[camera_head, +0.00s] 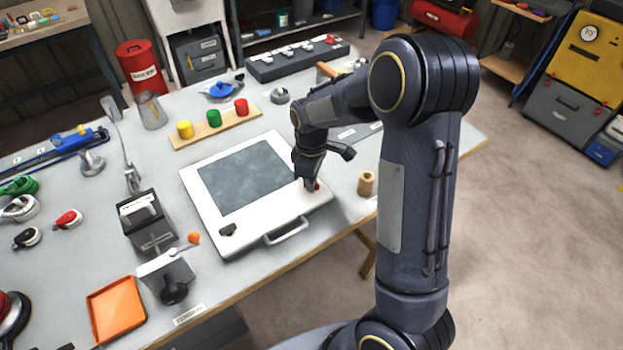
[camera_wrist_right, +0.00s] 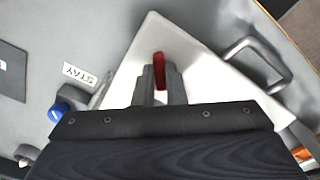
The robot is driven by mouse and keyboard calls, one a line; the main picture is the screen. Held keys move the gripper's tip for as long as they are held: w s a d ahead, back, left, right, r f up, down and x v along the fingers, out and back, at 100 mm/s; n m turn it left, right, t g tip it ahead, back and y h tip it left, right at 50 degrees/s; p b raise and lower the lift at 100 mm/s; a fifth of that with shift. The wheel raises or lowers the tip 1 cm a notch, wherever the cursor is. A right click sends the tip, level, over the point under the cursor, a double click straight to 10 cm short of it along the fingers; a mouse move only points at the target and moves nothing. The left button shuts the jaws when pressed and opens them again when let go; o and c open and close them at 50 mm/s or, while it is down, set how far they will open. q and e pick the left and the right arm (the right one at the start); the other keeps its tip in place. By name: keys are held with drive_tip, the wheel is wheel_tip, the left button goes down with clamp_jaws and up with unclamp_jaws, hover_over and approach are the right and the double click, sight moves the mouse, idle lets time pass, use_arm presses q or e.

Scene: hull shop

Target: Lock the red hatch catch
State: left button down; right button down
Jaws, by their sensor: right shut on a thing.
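The hatch (camera_head: 285,222) is a white square panel with a dark grey window, lying on the workbench in the head view. The red catch (camera_head: 317,186) is at its right corner, partly hidden by my right gripper (camera_head: 311,184). In the right wrist view the red catch (camera_wrist_right: 159,70) stands between the fingertips of my right gripper (camera_wrist_right: 160,78), which is shut on it. A grey handle (camera_head: 286,231) is on the hatch's front edge, and it also shows in the right wrist view (camera_wrist_right: 262,62). A small black catch (camera_head: 228,230) sits at the front left corner. My left gripper is not seen.
A wooden cylinder (camera_head: 366,184) stands just right of the hatch. A wooden strip (camera_head: 215,127) with yellow, green and red knobs lies behind it. Grey clamp blocks (camera_head: 148,222) and an orange tray (camera_head: 116,309) are at left. My right arm covers the bench's right side.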

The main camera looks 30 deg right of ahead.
drive_tip(key=m, duration=0.3)
drive_tip(key=shift+m, duration=2.2)
drive_tip(key=c, duration=1.5)
unclamp_jaws()
wheel_tip(320, 180, up, 8)
drive_tip(key=shift+f, duration=0.2)
drive_tip(key=shift+r, duration=0.15)
